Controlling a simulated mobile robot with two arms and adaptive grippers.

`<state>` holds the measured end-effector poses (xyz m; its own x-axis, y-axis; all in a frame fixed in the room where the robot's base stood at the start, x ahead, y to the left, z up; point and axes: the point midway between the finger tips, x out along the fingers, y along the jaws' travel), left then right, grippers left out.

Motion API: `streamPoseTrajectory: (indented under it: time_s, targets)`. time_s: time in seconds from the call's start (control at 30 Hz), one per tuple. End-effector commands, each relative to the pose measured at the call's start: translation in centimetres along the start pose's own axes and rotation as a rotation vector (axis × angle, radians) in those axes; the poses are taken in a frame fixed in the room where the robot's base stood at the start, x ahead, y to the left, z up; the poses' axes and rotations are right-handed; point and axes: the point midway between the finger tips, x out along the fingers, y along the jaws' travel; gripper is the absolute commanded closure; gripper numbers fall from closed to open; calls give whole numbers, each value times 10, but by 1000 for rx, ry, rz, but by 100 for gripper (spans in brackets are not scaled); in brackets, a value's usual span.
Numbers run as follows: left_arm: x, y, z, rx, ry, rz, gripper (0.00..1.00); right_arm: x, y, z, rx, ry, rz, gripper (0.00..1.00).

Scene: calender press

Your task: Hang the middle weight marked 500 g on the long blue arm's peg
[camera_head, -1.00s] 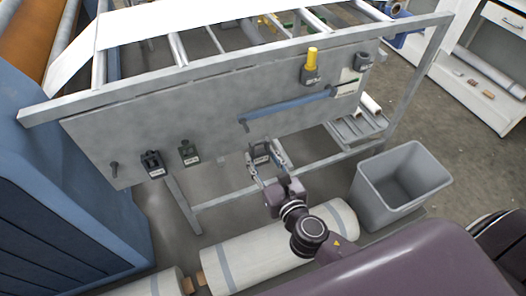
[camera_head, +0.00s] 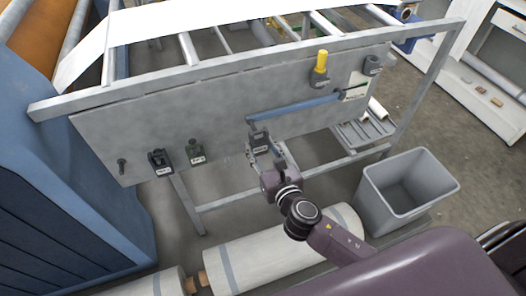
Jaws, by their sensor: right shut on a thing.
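The long blue arm (camera_head: 295,109) runs across the grey panel, sloping down to its left end, where the peg is hard to make out. My right gripper (camera_head: 262,154) is shut on a dark weight (camera_head: 259,140) with a pale label too small to read. It holds the weight upright in front of the panel, just below the blue arm's left end. I cannot tell whether the weight touches the peg. My left gripper is out of view.
A yellow-topped holder (camera_head: 319,72) and a grey one (camera_head: 372,65) are at the panel's upper right. A bare peg (camera_head: 122,165) is at the lower left.

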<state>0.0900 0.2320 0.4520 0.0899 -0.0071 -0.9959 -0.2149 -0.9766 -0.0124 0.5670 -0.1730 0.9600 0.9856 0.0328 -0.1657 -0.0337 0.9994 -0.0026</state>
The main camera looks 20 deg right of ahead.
Motion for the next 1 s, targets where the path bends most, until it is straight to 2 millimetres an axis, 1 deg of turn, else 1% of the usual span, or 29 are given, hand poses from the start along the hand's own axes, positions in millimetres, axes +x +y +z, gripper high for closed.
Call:
streamPoseTrajectory:
  time_s: [0.03,0.6,0.83,1.0]
  targets:
    - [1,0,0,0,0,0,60,4,0,3,1,-6,1,100]
    - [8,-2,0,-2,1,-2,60,36,1,6,1,-5,1,100]
    - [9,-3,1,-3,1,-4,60,46,0,2,1,-5,1,100]
    - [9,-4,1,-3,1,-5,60,49,0,0,1,-6,1,100]
